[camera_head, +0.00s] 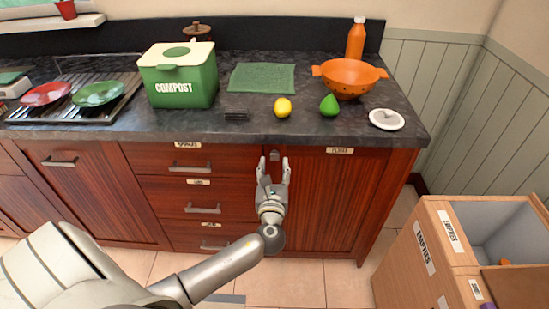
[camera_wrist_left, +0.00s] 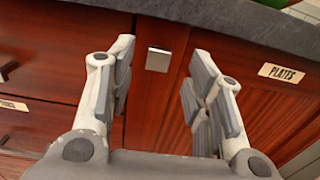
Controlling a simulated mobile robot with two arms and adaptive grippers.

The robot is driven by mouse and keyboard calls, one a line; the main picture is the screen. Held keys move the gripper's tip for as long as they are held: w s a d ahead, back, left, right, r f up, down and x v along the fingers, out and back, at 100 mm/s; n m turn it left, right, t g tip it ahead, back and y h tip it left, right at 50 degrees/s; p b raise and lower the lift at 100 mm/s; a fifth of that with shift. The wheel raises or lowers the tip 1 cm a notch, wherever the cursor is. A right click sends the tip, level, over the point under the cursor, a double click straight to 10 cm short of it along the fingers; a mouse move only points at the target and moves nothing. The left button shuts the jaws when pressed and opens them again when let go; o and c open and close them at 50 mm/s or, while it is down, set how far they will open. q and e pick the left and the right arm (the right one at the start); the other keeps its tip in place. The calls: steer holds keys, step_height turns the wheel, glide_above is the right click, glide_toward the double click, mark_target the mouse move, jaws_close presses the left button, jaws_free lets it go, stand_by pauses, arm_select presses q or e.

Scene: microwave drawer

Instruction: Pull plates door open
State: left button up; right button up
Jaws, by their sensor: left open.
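The plates door (camera_head: 335,197) is a reddish wooden cabinet door under the right end of the counter, and it looks shut. It carries a "PLATES" label at its top, which also shows on the door in the left wrist view (camera_wrist_left: 282,74). Its small metal handle (camera_wrist_left: 158,59) is near the top left corner of the door, and in the head view (camera_head: 274,155) it is just beyond my fingertips. My left gripper (camera_head: 273,163) is open and empty, with its fingers on either side of the handle's line, apart from it. My right gripper is not in view.
Labelled drawers (camera_head: 200,195) with metal handles are left of the door. The counter (camera_head: 240,125) above holds a compost bin (camera_head: 180,80), a lemon, a green fruit and an orange colander (camera_head: 348,78). An "EMPTIES" box (camera_head: 432,245) stands on the floor at right.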

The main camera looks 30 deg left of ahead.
mark_target(275, 155)
arm_select(q)
steer(key=shift+x, duration=2.4)
steer(key=shift+d, duration=0.1)
jaws_close()
